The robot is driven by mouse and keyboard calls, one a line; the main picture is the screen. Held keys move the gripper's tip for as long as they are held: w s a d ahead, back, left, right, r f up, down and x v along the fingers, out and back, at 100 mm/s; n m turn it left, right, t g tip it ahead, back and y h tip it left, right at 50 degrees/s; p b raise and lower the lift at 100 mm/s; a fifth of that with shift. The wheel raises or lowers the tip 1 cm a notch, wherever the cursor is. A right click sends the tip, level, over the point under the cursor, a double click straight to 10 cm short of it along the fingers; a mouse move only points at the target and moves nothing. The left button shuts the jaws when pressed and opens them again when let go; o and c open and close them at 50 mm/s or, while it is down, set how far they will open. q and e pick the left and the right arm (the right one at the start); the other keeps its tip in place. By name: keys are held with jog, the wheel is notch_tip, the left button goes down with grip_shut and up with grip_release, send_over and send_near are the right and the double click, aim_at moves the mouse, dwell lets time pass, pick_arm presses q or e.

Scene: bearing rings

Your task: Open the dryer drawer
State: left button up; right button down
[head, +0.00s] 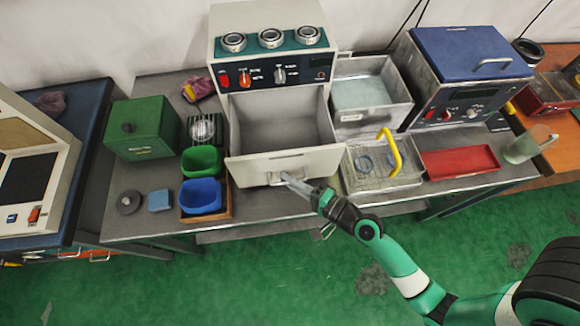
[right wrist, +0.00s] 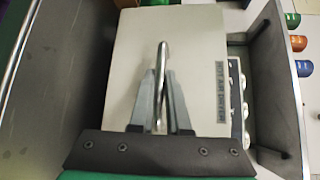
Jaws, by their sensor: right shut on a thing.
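The dryer (head: 265,75) is a white machine with a dark control panel, standing at the middle back of the bench. Its drawer (head: 325,160) is pulled well out, and its grey inside shows empty. My right gripper (head: 285,177) is at the drawer's front, shut on the metal bar handle (head: 273,180). In the right wrist view the two fingers (right wrist: 160,100) stand on either side of the handle (right wrist: 162,60), in front of the drawer front (right wrist: 200,40) with its "HOT AIR DRYER" label. My left gripper is not in view.
Three bearing rings (head: 271,38) sit on top of the dryer. Green (head: 202,161) and blue (head: 201,196) bins stand left of the drawer. A clear basket with a yellow handle (head: 389,152) stands close to its right. A red tray (head: 460,162) lies farther right.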

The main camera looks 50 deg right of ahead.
jog(key=c, duration=0.9)
grip_release()
jog(key=shift+w, duration=0.1)
jog(key=shift+s+d+r+b, duration=0.15)
jog(key=shift+s+r+b, duration=0.2)
jog(key=shift+s, duration=1.6)
jog(key=shift+s+d+r+b, duration=0.1)
jog(key=shift+s+r+b, duration=0.25)
jog(key=shift+s, duration=1.55)
jog(key=shift+s+d+r+b, duration=0.2)
jog(key=shift+s+b, duration=0.3)
jog(key=shift+s, duration=1.45)
jog(key=shift+a, duration=0.15)
